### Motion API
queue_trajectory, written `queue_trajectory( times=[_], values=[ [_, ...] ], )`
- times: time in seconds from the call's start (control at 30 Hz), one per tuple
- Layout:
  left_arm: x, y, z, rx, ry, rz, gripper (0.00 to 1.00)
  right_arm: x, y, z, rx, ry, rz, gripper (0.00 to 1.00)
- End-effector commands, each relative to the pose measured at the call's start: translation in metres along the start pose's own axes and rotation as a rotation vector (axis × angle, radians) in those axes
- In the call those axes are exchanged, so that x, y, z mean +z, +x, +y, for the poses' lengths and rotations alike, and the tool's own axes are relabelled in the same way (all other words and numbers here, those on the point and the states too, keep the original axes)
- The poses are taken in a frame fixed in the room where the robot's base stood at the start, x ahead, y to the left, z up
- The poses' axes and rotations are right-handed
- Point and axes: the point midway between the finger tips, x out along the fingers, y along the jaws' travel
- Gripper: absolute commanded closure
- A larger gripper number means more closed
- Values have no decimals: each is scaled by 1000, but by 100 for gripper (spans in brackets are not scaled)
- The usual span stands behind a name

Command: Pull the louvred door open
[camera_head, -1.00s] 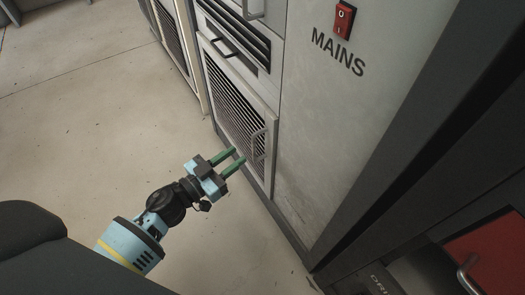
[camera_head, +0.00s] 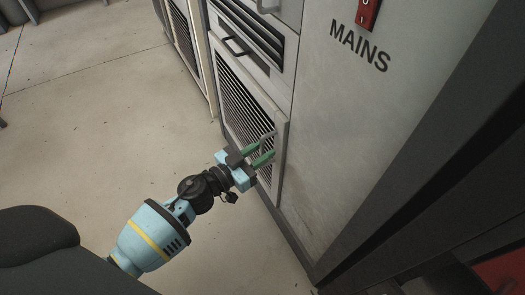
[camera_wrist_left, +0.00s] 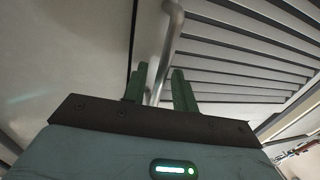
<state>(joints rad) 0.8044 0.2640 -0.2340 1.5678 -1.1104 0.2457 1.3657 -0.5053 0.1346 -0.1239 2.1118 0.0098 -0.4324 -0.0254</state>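The louvred door (camera_head: 245,108) is a pale panel with dark slats, low on the rack front in the head view. Its slats also fill the upper right of the left wrist view (camera_wrist_left: 240,48). Its grey bar handle (camera_head: 268,135) is near the door's right edge, partly hidden by the fingers. My left gripper (camera_head: 267,148) is at the handle with its green fingers apart. In the left wrist view the handle bar (camera_wrist_left: 168,40) runs down between the two fingertips (camera_wrist_left: 160,80), with a gap on the right finger's side. I see no clear opening at the door's edge. My right gripper is out of view.
A drawer with a dark handle (camera_head: 235,46) is above the door. A plain panel marked MAINS with a red switch (camera_head: 368,12) stands to its right. The floor (camera_head: 110,110) left of the rack is clear.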

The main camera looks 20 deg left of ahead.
Motion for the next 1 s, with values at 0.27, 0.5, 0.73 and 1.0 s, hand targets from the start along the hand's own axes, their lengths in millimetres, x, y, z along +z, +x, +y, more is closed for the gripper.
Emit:
queue_trajectory(
  times=[0.27, 0.5, 0.73, 1.0],
  values=[
    [0, 6, 0, 0, 1, 0, 72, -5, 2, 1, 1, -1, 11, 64],
    [0, 5, 0, 0, 1, 0, 92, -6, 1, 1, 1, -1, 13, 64],
    [0, 5, 0, 0, 1, 0, 100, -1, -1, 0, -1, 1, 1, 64],
    [0, 0, -2, 11, 1, -2, 100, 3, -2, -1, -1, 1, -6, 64]
  ],
)
